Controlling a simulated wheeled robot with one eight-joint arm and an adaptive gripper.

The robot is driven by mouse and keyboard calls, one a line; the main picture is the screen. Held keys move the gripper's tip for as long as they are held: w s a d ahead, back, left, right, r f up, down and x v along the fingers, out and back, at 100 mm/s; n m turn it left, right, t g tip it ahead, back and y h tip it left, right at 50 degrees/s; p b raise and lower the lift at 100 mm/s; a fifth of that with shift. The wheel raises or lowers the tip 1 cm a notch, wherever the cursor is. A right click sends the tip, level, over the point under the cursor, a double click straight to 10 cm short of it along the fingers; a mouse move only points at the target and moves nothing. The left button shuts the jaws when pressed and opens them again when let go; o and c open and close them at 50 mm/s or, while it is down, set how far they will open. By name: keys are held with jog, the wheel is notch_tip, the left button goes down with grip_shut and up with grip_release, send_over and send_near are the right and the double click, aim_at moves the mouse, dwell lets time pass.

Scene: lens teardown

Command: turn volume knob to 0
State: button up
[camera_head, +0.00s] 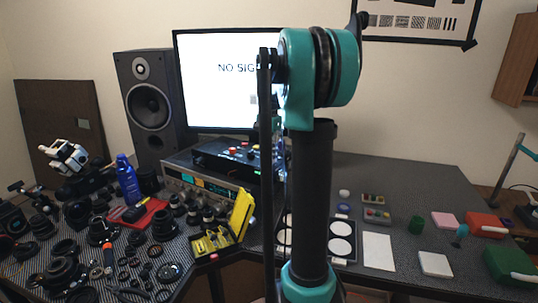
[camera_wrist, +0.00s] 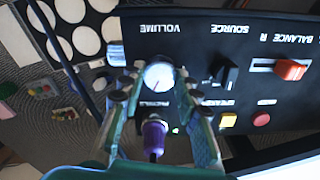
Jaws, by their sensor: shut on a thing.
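The volume knob (camera_wrist: 158,76) is a round, pale-faced knob on a black panel (camera_wrist: 217,34), under the upside-down word VOLUME in the wrist view. My gripper (camera_wrist: 157,73) has one finger on each side of the knob and is shut on it. A dark mark shows on the knob's face, but its exact setting is too small to read. In the head view the black control box (camera_head: 214,150) sits on a silver receiver in front of the monitor. My arm hides part of the box, including the knob.
A purple plug (camera_wrist: 154,138) sits in a jack beside the knob, between my fingers. A black source knob (camera_wrist: 224,72), a red balance slider (camera_wrist: 290,69), and yellow (camera_wrist: 228,120) and red (camera_wrist: 261,119) buttons are to the right. The monitor (camera_head: 215,75) stands behind.

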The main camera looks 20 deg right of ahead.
jog(key=shift+n, duration=0.3)
jog(key=n, duration=0.5)
jog(key=shift+n, duration=0.3)
jog(key=n, duration=1.1)
jog(key=shift+a+n, duration=0.1)
jog(key=shift+n, duration=0.3)
jog(key=n, duration=0.5)
jog(key=shift+n, duration=0.3)
jog(key=o, duration=1.2)
jog(key=shift+c, duration=0.2)
jog(key=shift+r, duration=0.1)
